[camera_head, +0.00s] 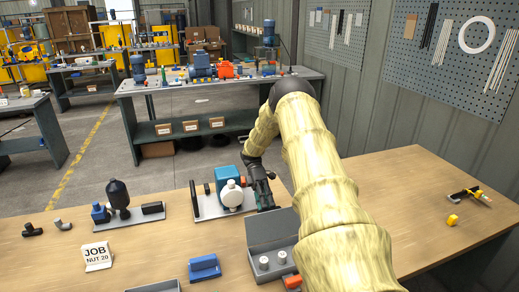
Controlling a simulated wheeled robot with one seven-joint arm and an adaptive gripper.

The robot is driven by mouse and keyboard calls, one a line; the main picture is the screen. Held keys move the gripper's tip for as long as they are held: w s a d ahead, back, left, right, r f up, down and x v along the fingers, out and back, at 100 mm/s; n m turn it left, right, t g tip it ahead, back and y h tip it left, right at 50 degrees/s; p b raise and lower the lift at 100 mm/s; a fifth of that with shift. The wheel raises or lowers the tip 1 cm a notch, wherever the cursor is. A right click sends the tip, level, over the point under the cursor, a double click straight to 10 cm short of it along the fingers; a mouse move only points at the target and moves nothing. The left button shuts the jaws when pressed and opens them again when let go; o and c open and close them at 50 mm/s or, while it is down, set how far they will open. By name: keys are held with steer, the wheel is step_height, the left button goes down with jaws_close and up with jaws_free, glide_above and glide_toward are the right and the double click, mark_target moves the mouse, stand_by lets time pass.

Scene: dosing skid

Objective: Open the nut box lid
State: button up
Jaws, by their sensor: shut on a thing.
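A grey box (255,275), which I take for the nut box, stands on the wooden bench at the front, partly hidden by my arm. Its grey lid (270,232) appears raised at the back, and two pale round pieces (264,262) show in front of it. My gripper (265,203) is at the lid's far upper edge, beside the blue and white pump. It appears shut on the lid edge; the contact itself is small and dark.
A blue and white pump (231,190) stands on a plate just left of my gripper. A blue block (204,267), a sign reading JOB NUT 20 (97,256) and a dark bottle unit (118,194) are further left. An orange piece (292,281) is near the box. The bench's right side is mostly clear.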

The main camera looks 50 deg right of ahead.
steer(key=w+d+b, duration=0.4)
steer(key=w+b, duration=0.2)
steer(key=shift+d+f, duration=0.2)
steer(key=shift+f, duration=0.25)
stand_by(0.4)
stand_by(0.9)
